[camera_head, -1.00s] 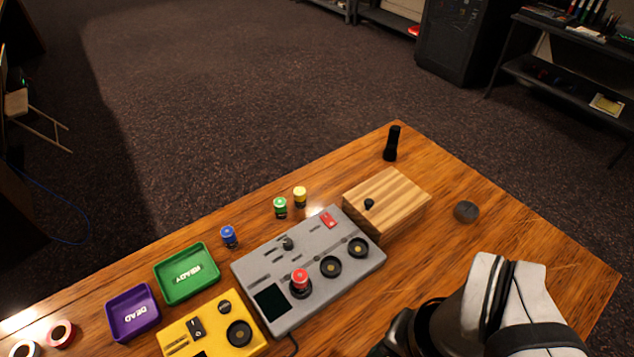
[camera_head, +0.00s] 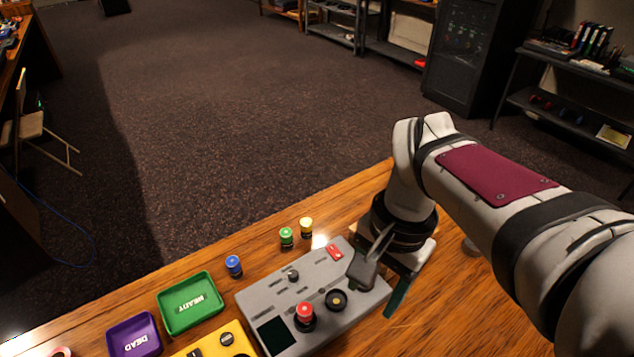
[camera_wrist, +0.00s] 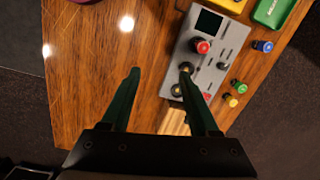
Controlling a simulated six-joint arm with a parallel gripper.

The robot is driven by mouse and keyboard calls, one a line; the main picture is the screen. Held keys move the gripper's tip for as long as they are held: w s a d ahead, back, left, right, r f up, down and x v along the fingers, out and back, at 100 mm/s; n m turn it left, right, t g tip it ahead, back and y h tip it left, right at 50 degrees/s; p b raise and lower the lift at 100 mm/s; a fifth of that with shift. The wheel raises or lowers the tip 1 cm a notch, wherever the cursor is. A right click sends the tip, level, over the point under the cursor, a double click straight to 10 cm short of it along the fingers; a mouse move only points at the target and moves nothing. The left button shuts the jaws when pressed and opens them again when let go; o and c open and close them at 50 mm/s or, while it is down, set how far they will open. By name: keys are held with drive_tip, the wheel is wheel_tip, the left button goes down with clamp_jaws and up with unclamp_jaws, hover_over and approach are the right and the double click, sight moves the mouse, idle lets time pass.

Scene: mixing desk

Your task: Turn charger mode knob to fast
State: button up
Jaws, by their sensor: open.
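The grey charger box (camera_head: 262,300) lies on the wooden table, with a dark screen, a red switch (camera_head: 335,251) and round sockets. A small dark knob (camera_head: 293,275) stands on its upper panel; its setting is too small to read. A red-topped battery (camera_head: 304,312) stands upright in one socket. My gripper (camera_head: 378,287) is open and empty at the box's right end, to the right of the knob. In the wrist view my gripper (camera_wrist: 160,71) points over bare table, one finger overlapping the charger box (camera_wrist: 206,77). The arm hides part of the box's right end.
Blue (camera_head: 233,266), green (camera_head: 287,238) and yellow (camera_head: 306,228) batteries stand behind the box. Green (camera_head: 190,303) and purple (camera_head: 134,335) trays and a yellow device (camera_head: 214,345) lie left. A wooden block (camera_wrist: 175,122) is mostly hidden by my arm.

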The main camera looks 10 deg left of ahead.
drive_tip(key=w+a+f+m+h, duration=0.1)
drive_tip(key=w+a+f, duration=0.2)
drive_tip(key=w+a, duration=0.75)
approach(293, 273)
drive_tip(key=shift+m, duration=0.4)
drive_tip(key=f, duration=0.8)
drive_tip(key=shift+s+f, duration=0.2)
drive_tip(key=shift+f, duration=0.05)
clamp_jaws()
